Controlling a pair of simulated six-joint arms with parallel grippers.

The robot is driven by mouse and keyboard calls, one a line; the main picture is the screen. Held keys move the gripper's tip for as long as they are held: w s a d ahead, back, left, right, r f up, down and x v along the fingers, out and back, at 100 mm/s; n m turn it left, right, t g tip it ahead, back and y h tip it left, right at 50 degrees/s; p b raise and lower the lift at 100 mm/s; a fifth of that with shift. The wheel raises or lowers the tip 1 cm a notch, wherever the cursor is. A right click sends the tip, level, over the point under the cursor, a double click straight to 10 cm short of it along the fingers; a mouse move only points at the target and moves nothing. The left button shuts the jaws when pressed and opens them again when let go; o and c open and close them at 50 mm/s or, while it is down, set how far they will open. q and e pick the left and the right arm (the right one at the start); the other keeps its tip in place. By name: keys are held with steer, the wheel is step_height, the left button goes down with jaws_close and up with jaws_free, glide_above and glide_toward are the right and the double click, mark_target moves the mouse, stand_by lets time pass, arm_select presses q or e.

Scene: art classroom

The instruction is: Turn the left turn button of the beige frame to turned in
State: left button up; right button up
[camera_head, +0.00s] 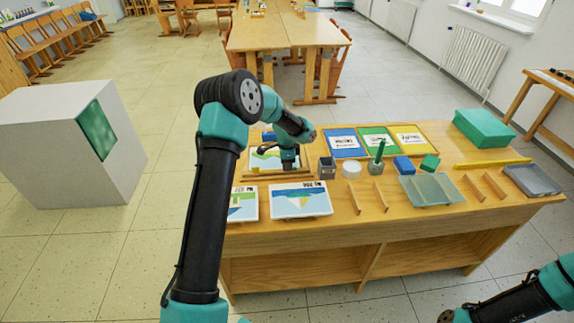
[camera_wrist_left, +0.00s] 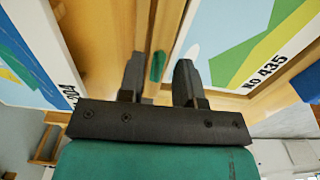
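The beige frame (camera_head: 259,172) lies on the table behind my left gripper (camera_head: 289,160), with a painted picture in it. In the left wrist view its light wooden bar (camera_wrist_left: 143,40) runs between two pictures. A small green turn button (camera_wrist_left: 158,66) sits on the wood, between and just beyond the fingertips of my left gripper (camera_wrist_left: 158,75). The fingers are apart, one on each side of the button, with nothing held. I cannot tell whether they touch it. In the head view the gripper and arm hide the button. My right gripper is not in view.
Two picture panels (camera_head: 301,200) lie at the table's front left. A teal box (camera_head: 484,128) is at the back right.

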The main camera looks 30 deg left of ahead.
arm_select(q)
steer(key=shift+f, duration=0.35)
steer(key=shift+c, duration=0.3)
jaws_close()
